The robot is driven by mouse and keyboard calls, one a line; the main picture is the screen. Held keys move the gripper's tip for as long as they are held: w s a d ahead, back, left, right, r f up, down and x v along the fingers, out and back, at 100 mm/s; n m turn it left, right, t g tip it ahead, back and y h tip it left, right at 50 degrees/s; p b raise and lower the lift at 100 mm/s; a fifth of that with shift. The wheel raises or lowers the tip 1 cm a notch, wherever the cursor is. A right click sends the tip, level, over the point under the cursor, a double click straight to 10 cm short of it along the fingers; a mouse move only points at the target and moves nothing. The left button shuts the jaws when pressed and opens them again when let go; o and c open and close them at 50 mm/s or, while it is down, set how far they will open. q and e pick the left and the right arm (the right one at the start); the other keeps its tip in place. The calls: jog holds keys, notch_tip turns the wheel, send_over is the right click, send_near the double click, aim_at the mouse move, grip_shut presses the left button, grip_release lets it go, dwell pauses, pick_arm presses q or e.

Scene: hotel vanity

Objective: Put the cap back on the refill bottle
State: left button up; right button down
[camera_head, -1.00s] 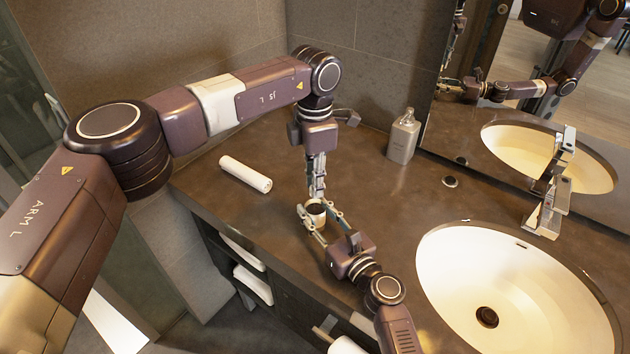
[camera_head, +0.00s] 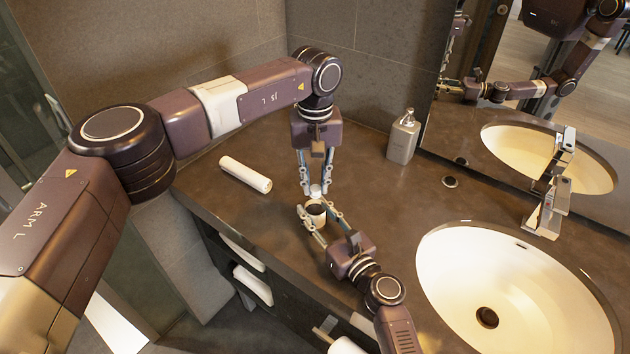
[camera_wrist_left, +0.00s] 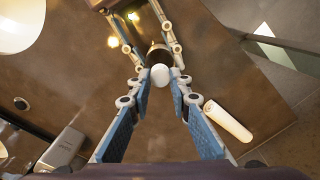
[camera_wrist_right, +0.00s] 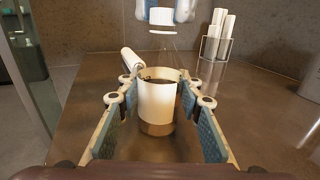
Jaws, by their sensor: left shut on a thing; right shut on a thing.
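The refill bottle (camera_head: 316,214) is a white open-topped vessel with a dark mouth, upright near the counter's front edge. My right gripper (camera_head: 317,212) is shut on its sides; the bottle (camera_wrist_right: 157,103) fills the middle of the right wrist view. My left gripper (camera_head: 315,189) points down from above, shut on the small white cap (camera_head: 315,190). The cap (camera_wrist_right: 161,19) hangs above the bottle mouth with a gap in the right wrist view. In the left wrist view the cap (camera_wrist_left: 160,75) partly hides the bottle.
A white rolled towel (camera_head: 245,174) lies on the counter (camera_head: 225,202) at the left. A soap dispenser (camera_head: 403,137) stands at the back by the mirror. The sink (camera_head: 520,290) and tap (camera_head: 550,205) are at the right.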

pick_arm(q)
jog(key=m, duration=0.9)
jog(key=o, duration=0.7)
jog(key=shift+r, duration=2.25)
jog(key=shift+c, duration=0.6)
